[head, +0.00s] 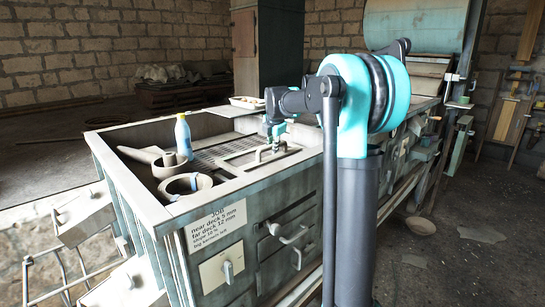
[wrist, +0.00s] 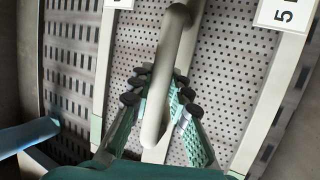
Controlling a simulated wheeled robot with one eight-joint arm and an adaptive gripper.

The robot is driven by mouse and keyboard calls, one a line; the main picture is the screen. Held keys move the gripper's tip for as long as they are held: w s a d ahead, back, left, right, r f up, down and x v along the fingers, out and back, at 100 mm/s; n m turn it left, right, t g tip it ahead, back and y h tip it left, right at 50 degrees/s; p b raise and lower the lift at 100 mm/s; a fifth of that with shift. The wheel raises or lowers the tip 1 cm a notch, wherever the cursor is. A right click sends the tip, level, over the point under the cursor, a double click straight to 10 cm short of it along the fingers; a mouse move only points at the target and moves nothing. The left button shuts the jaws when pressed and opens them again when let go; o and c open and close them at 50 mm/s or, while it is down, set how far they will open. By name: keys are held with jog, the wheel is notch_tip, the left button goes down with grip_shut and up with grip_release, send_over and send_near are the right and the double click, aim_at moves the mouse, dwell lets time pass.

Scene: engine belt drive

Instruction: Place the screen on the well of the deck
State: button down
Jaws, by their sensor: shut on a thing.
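My gripper (head: 275,140) is low over the box-like deck machine. In the wrist view its fingers (wrist: 160,100) are shut around the pale bar handle (wrist: 168,70) of a screen. The screen (wrist: 225,85) is a plate with small round holes in a pale frame, with a white label (wrist: 285,14) reading 5. In the head view the screen's frame (head: 283,155) lies under my gripper, at the right inside the machine. I cannot tell whether it rests or hangs just above the surface. The slotted deck (wrist: 68,65) shows beside it. The well under the screen is hidden.
A blue bottle (head: 182,136), a grey scoop (head: 143,155) and a round ring-like container (head: 186,187) stand at the machine's left. A pale tray (head: 246,102) sits at the far rim. A front sign (head: 215,226) reads near deck 5 mm, far deck 12 mm.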

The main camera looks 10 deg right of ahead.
aim_at(272, 156)
jog(key=shift+f, duration=1.95)
jog(key=c, duration=1.4)
grip_release()
jog(key=shift+f, duration=0.1)
jog(key=shift+c, duration=0.2)
jog(key=v, duration=1.2)
